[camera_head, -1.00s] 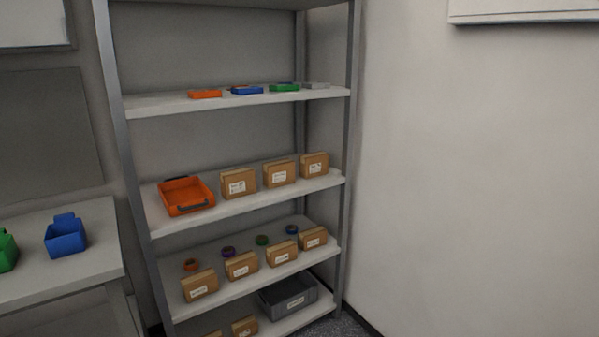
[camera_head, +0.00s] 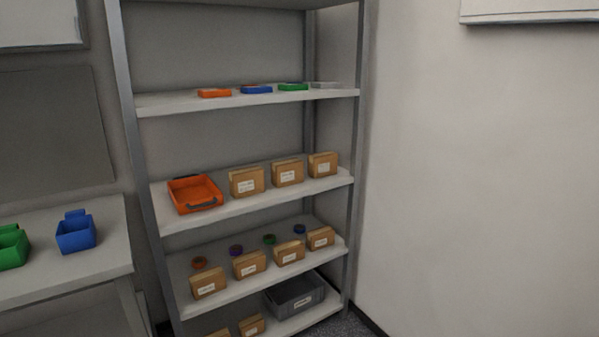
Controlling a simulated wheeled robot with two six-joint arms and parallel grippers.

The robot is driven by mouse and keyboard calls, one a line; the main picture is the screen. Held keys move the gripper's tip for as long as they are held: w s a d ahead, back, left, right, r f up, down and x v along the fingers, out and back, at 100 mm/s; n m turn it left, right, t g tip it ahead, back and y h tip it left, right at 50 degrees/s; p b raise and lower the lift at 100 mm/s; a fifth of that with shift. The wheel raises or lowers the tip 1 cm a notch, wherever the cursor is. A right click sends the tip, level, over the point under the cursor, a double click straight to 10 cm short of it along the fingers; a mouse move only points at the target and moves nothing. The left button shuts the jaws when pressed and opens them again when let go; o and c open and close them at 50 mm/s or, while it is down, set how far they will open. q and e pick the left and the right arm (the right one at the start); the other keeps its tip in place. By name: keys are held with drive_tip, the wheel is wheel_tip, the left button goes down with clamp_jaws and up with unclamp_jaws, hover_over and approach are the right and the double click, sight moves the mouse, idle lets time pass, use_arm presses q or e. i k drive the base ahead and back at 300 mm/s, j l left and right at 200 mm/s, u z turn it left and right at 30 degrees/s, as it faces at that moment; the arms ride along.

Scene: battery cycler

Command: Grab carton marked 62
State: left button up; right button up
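Several brown cartons with white labels stand on the shelf rack. The labels are too small to read, so I cannot tell which carton is marked 62. On the middle shelf are a left carton (camera_head: 247,182), a centre carton (camera_head: 287,173) and a right carton (camera_head: 323,165). The shelf below holds more cartons in a row, from a left one (camera_head: 209,283) to a right one (camera_head: 321,238). Two more cartons show partly at the bottom, one of them at the lower edge (camera_head: 252,326). Neither of my grippers is in view.
An orange tray (camera_head: 195,194) sits left of the middle-shelf cartons. Small coloured rings lie behind the lower cartons. A grey crate (camera_head: 295,297) is on the bottom shelf. A blue bin (camera_head: 76,235) and a green bin (camera_head: 12,249) stand on a bench at left. A wall is at right.

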sight(287, 172)
drive_tip(key=i+z, duration=0.3)
drive_tip(key=i, duration=0.55)
